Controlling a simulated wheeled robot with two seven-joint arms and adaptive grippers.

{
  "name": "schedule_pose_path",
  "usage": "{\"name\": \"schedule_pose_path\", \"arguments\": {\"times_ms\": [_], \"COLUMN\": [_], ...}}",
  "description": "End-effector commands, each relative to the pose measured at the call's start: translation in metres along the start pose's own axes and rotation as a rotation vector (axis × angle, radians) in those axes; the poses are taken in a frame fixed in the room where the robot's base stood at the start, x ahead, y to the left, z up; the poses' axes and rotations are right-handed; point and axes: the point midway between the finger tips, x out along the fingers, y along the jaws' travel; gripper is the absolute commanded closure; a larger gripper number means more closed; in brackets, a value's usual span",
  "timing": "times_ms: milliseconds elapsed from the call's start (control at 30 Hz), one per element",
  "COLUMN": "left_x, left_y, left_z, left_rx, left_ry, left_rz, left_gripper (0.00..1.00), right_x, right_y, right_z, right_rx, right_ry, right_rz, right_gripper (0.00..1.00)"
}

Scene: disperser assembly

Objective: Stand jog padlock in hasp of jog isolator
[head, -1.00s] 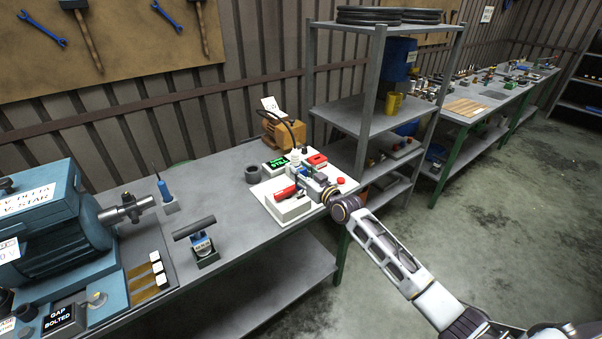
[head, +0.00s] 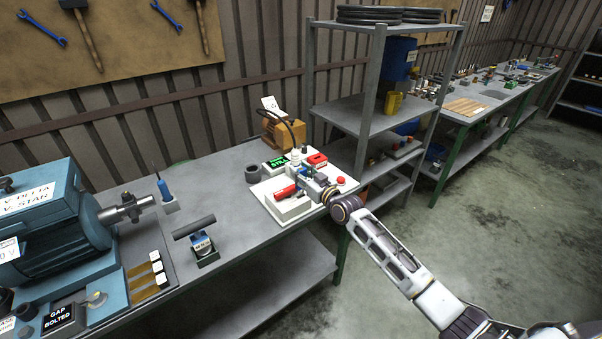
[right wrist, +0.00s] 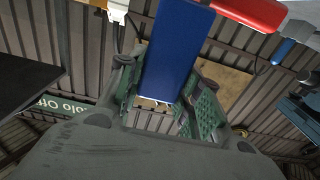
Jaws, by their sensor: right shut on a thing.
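My right gripper (head: 311,187) is over the white panel (head: 268,187) on the bench. In the right wrist view its fingers (right wrist: 163,90) are shut on a blue block (right wrist: 172,50), which looks like the padlock's body; no shackle can be made out. A red bar (head: 285,192), apparently the isolator's handle, lies on a white box (head: 292,209) at the panel's front. Red also shows beside the blue block in the right wrist view (right wrist: 250,10). The hasp cannot be made out, nor whether the padlock touches it. My left gripper is not in view.
A green-lit display (head: 275,164), a red block (head: 316,160) and a red button (head: 341,180) crowd the panel. An orange machine (head: 282,130) stands behind. A dark ring (head: 252,173) is to the left. A grey shelf unit (head: 345,117) rises to the right.

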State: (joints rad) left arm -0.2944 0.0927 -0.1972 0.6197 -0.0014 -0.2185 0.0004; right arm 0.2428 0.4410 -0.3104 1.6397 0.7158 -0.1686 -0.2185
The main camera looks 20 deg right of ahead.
Motion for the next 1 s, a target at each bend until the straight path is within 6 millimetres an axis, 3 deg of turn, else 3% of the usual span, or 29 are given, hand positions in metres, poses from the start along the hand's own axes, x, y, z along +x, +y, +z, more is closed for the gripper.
{"name": "schedule_pose_path", "arguments": {"times_ms": [1000], "left_x": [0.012], "left_y": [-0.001], "left_z": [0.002], "left_rx": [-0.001], "left_ry": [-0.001], "left_rz": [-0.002], "left_gripper": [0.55], "right_x": [0.0], "right_y": [0.0], "right_z": [0.015], "right_rx": [-0.001], "right_ry": [0.002], "right_rz": [0.0], "right_gripper": [0.93]}}
